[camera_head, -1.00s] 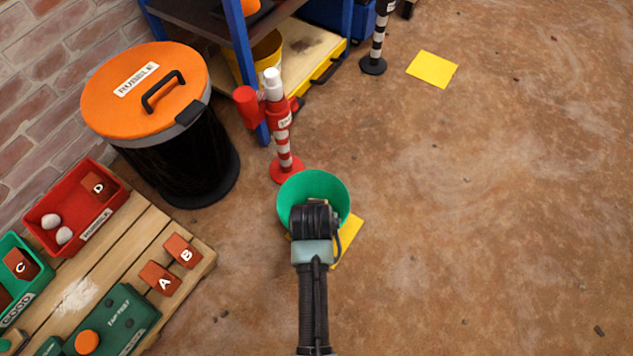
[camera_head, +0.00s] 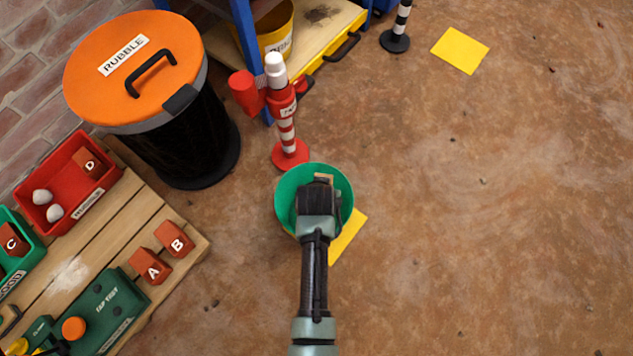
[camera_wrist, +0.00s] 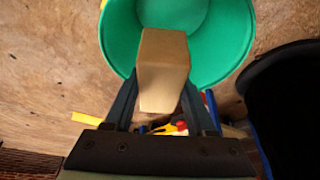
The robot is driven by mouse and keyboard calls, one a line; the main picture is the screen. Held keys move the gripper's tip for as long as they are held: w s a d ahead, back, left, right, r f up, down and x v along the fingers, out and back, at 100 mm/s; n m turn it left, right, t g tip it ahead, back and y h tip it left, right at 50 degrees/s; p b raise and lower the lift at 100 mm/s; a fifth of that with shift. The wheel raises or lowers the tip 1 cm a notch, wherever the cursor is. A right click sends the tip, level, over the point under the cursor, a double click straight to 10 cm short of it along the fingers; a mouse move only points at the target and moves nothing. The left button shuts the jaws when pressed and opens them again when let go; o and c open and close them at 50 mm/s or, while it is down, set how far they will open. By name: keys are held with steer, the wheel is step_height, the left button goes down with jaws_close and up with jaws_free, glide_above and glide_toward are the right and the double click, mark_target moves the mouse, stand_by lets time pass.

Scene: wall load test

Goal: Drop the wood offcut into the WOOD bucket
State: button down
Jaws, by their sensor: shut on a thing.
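A green bucket (camera_head: 288,190) stands on the floor, over or beside a yellow floor patch, with no label readable on it. My gripper (camera_head: 322,184) is above the bucket's opening in the head view and hides part of it. In the wrist view my gripper (camera_wrist: 163,100) is shut on a tan wood offcut (camera_wrist: 163,65). The block's far end overlaps the opening of the green bucket (camera_wrist: 225,40). Only a small tan edge of the offcut (camera_head: 324,177) shows in the head view. Its exact height over the rim cannot be told.
A red-and-white post (camera_head: 286,130) stands just behind the bucket. A black bin with an orange RUBBLE lid (camera_head: 95,95) is at the left. A wooden bench (camera_head: 110,225) with trays and red blocks is at lower left.

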steer(key=shift+f+b, duration=1.15)
steer(key=shift+f, duration=0.3)
steer(key=shift+w, duration=0.1)
steer(key=shift+c, duration=0.7)
jaws_free()
steer(key=shift+r, duration=0.15)
steer(key=p+v, duration=0.9)
steer(key=v, duration=0.3)
steer(key=shift+s+r+p, duration=0.25)
steer(key=shift+r+p, duration=0.1)
steer(key=shift+p, duration=0.05)
